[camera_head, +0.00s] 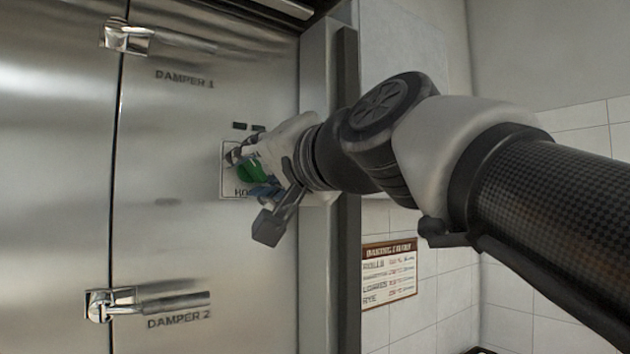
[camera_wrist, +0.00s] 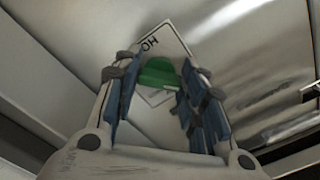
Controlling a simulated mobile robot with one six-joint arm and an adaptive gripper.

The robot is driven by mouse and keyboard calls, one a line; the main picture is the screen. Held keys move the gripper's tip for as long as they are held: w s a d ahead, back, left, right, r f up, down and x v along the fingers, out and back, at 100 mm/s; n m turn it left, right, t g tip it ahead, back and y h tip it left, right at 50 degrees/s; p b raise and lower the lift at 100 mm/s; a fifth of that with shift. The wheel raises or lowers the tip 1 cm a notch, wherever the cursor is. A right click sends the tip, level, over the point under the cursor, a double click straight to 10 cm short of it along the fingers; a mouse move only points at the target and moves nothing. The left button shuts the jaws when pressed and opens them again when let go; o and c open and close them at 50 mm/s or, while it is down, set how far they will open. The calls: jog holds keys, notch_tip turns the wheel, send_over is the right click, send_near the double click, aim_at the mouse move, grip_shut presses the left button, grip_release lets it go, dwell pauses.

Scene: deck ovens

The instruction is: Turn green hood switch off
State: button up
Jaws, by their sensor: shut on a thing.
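The green hood switch (camera_head: 250,172) sits on a white label plate (camera_head: 229,190) on the steel oven front. The plate's lettering is partly hidden by my gripper. My gripper (camera_head: 256,170) is at the switch, its fingers to either side of it. In the wrist view the green switch (camera_wrist: 159,75) lies between the blue finger pads of my gripper (camera_wrist: 155,95), which is shut on it. The label plate (camera_wrist: 170,37) shows behind it. The exact turn of the switch is hard to tell.
Damper 1 handle (camera_head: 127,37) is at the upper left and damper 2 handle (camera_head: 150,303) at the lower left. A vertical steel post (camera_head: 318,250) stands right of the oven front. A baking chart (camera_head: 389,273) hangs on the tiled wall.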

jog(key=shift+n, duration=0.5)
jog(key=o, duration=1.1)
jog(key=shift+c, duration=0.2)
jog(key=shift+d, duration=0.1)
jog(key=v, duration=1.2)
